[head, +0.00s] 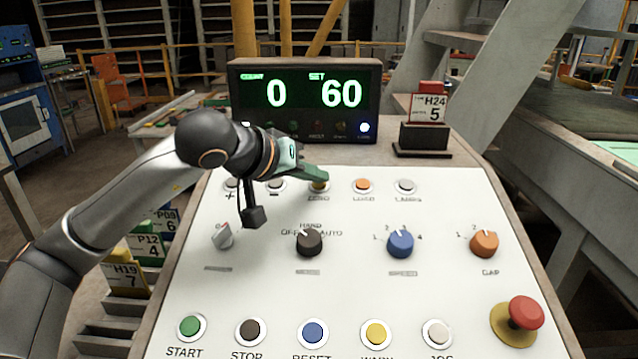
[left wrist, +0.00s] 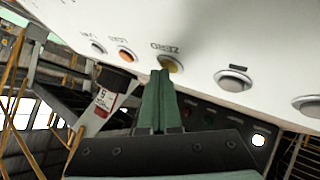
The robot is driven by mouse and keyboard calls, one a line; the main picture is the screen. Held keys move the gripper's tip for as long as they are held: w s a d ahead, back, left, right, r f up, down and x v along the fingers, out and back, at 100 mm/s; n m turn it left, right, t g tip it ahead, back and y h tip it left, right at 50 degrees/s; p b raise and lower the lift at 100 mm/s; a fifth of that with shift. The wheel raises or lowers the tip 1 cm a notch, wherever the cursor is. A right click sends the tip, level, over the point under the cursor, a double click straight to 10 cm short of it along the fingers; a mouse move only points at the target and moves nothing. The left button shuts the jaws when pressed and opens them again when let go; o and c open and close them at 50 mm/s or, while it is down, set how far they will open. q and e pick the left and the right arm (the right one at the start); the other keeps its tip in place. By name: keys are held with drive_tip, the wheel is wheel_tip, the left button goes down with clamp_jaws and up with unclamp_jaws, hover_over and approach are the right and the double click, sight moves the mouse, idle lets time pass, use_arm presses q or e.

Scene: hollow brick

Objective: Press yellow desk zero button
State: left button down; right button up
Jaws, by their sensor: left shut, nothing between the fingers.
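The yellow zero button (head: 319,187) sits in the top row of the white sloping panel, partly hidden by my left gripper (head: 322,178). It also shows in the left wrist view (left wrist: 174,66), with the label ZERO beside it. My left gripper's green fingers (left wrist: 162,76) are shut with nothing between them. Their tips are at the edge of the yellow button; I cannot tell whether they touch it. The display (head: 304,100) behind the panel reads COUNT 0 and SET 60. My right gripper is not in view.
An orange button (head: 363,186) and a grey button (head: 406,187) are right of the yellow one. Several knobs, including a blue one (head: 400,243), are below. A red mushroom button (head: 526,312) is at lower right. A card holder (head: 425,135) stands behind the panel.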

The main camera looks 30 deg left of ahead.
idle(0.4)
use_arm(q)
drive_tip(key=shift+s+d+r+p, duration=0.1)
drive_tip(key=shift+s+r+p, duration=0.1)
drive_tip(key=shift+r+p, duration=0.45)
drive_tip(key=shift+r, duration=0.15)
drive_tip(key=r+p, duration=0.2)
drive_tip(key=r, duration=0.1)
drive_tip(key=s+r+p, duration=0.1)
drive_tip(key=shift+s+d+r, duration=0.1)
drive_tip(key=shift+d+r, duration=0.2)
idle(0.6)
